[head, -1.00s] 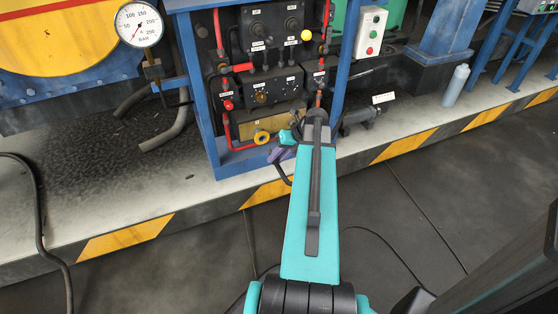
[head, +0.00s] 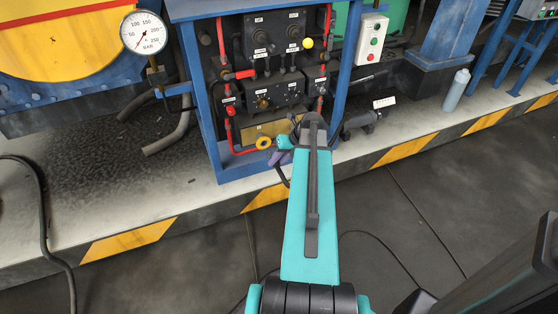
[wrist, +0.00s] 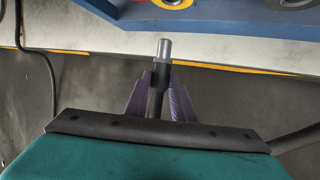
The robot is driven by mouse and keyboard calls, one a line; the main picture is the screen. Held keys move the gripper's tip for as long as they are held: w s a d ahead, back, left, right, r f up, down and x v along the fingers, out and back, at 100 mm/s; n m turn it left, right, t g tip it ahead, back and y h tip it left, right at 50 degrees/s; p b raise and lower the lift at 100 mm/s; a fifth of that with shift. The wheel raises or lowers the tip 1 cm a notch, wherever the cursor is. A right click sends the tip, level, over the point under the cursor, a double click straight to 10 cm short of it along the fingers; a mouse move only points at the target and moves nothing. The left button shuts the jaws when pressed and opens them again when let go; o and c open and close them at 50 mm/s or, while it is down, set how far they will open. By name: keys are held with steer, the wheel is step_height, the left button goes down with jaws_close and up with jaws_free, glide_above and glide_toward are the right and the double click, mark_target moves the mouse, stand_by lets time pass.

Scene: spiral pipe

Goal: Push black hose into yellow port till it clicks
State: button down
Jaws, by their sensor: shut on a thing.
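The yellow port (head: 263,143) is a ring at the lower left of the panel in the head view. In the wrist view a yellow ring with a reddish centre (wrist: 172,3) is cut by the top edge; it appears to be this port. My gripper (head: 279,157) has purple fingers just right of and below the port. In the wrist view my gripper (wrist: 160,92) is shut on the black hose (wrist: 157,92). The hose's bare metal tip (wrist: 164,48) points up the picture, apart from the ring. My arm hides part of the hose in the head view.
The blue frame (head: 195,100) surrounds the panel, with its lower bar (wrist: 230,20) across the wrist view's top. A pressure gauge (head: 143,32) stands at left. A black-and-yellow striped kerb edge (head: 128,240) runs below. A dark cable (head: 42,220) lies at left.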

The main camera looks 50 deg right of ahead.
steer(key=shift+w+d+p, duration=0.35)
steer(key=shift+w+p, duration=0.05)
steer(key=shift+w, duration=0.3)
steer(key=shift+w+d+p, duration=0.35)
steer(key=shift+w+p, duration=0.1)
steer(key=shift+w, duration=0.3)
steer(key=shift+w+d+p, duration=0.35)
steer(key=shift+w+p, duration=0.05)
steer(key=shift+w, duration=0.3)
steer(key=shift+p, duration=1.4)
steer(key=shift+w+d+p, duration=0.3)
steer(key=shift+w+p, duration=0.2)
steer(key=shift+w, duration=0.15)
steer(key=shift+w+d+p, duration=0.35)
steer(key=shift+w+p, duration=0.15)
steer(key=shift+w, duration=0.2)
steer(key=shift+w+d+p, duration=0.3)
steer(key=shift+w+p, duration=0.2)
steer(key=shift+w, duration=0.15)
stand_by(1.4)
steer(key=shift+w+r+p, duration=0.1)
steer(key=shift+w+p, duration=0.05)
steer(key=shift+p, duration=0.15)
stand_by(0.7)
